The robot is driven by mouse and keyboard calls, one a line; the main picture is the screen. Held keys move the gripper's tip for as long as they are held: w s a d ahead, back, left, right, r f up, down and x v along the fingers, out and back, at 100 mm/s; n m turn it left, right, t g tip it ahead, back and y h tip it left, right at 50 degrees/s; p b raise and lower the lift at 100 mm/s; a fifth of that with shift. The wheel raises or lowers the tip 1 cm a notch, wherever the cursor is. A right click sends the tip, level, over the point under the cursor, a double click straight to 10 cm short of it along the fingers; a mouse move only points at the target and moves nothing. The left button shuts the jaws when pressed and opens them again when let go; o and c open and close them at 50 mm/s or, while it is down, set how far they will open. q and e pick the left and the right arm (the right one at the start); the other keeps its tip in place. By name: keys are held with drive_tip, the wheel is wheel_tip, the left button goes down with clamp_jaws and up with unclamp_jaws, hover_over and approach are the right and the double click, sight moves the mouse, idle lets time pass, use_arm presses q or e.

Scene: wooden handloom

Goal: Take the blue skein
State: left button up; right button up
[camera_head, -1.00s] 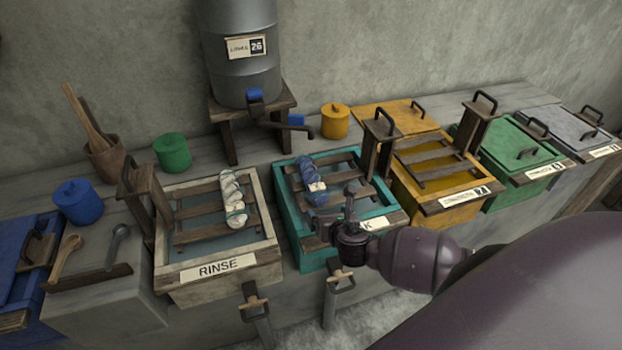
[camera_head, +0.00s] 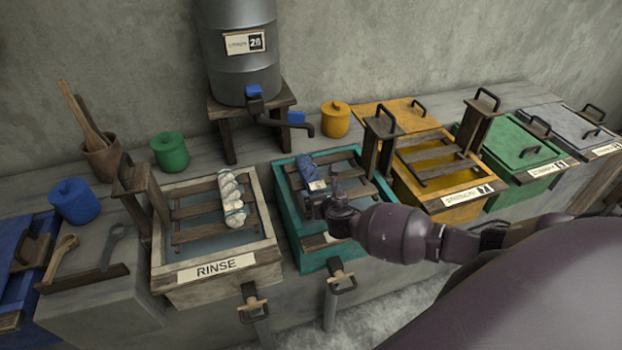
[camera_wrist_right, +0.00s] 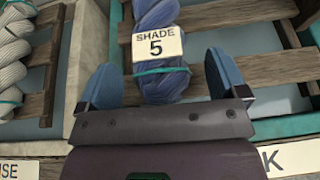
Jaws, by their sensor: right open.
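The blue skein (camera_head: 307,166) lies on the wooden slats of the teal-framed vat (camera_head: 288,215) in the head view. In the right wrist view the blue skein (camera_wrist_right: 164,86) carries a white tag (camera_wrist_right: 158,45) reading "SHADE 5" and a teal tie below it. My right gripper (camera_head: 317,190) is at the near end of the skein and hides part of it. In the wrist view its two blue fingers (camera_wrist_right: 163,80) are open, one on each side of the skein, with gaps visible. My left gripper is not in view.
A white skein (camera_head: 232,198) lies on the RINSE vat (camera_head: 216,267) to the left. Yellow (camera_head: 458,207) and green (camera_head: 520,160) vats stand to the right. An upright wooden post with a handle (camera_head: 377,140) stands close to the right of the teal vat.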

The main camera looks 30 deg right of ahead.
drive_tip(key=shift+x, duration=0.9)
drive_tip(key=c, duration=1.1)
drive_tip(key=shift+r, duration=0.15)
